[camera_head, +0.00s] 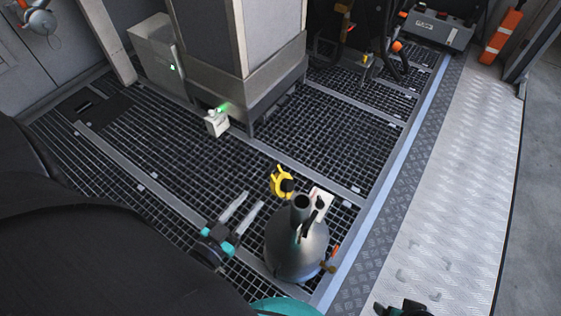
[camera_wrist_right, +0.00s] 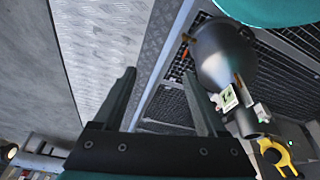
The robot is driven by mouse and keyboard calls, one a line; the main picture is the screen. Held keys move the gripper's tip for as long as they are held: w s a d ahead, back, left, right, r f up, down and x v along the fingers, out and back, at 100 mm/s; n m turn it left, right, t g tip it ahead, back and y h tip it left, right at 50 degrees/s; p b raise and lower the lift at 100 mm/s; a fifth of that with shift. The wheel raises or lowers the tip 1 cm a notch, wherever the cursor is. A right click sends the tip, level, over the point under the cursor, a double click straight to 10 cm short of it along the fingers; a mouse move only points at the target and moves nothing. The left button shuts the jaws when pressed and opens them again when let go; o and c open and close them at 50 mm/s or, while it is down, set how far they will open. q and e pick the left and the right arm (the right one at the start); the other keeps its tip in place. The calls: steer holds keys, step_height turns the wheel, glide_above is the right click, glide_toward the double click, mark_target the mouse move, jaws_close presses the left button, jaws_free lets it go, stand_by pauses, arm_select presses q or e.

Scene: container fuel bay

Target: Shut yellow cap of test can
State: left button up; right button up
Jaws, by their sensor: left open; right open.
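The test can (camera_head: 296,252) is a grey metal can with a narrow neck and open dark mouth, upright on the grating. It also shows in the right wrist view (camera_wrist_right: 222,60). The yellow cap (camera_head: 277,184) stands off the mouth, beyond and left of the neck; I cannot tell how it joins the can. It also shows in the right wrist view (camera_wrist_right: 282,158). My left gripper (camera_head: 250,202) is open and empty, left of the can and short of the cap. My right gripper (camera_wrist_right: 159,74) is open and empty, right of the can; only part shows in the head view.
A small white box with a green light (camera_head: 216,123) stands on the grating beside a large grey cabinet (camera_head: 215,40). A grey case (camera_head: 438,30) and an orange object (camera_head: 501,36) are at the back right. The metal tread floor (camera_head: 450,180) at right is clear.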

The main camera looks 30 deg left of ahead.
mark_target(272, 169)
arm_select(q)
steer(key=shift+t, duration=0.4)
steer(key=w+b, duration=0.1)
steer(key=w, duration=0.3)
steer(key=w+r+b, duration=0.1)
steer(key=w+b, duration=0.1)
steer(key=w, duration=0.3)
steer(key=w+b, duration=0.1)
steer(key=w, duration=0.3)
steer(key=shift+w+d+r, duration=0.2)
steer(key=shift+r, duration=0.05)
steer(key=shift+w+b, duration=0.45)
steer(key=shift+w, duration=0.5)
arm_select(e)
step_height(272, 169, up, 9)
steer(key=w+a+t+y, duration=0.1)
steer(key=w+a+t, duration=0.1)
steer(key=shift+t, duration=0.3)
arm_select(q)
steer(key=shift+r, duration=0.1)
arm_select(e)
steer(key=shift+w, duration=0.1)
arm_select(q)
steer(key=shift+c, duration=0.4)
jaws_close()
arm_select(e)
steer(key=shift+d, duration=0.1)
arm_select(q)
steer(key=shift+a, duration=0.15)
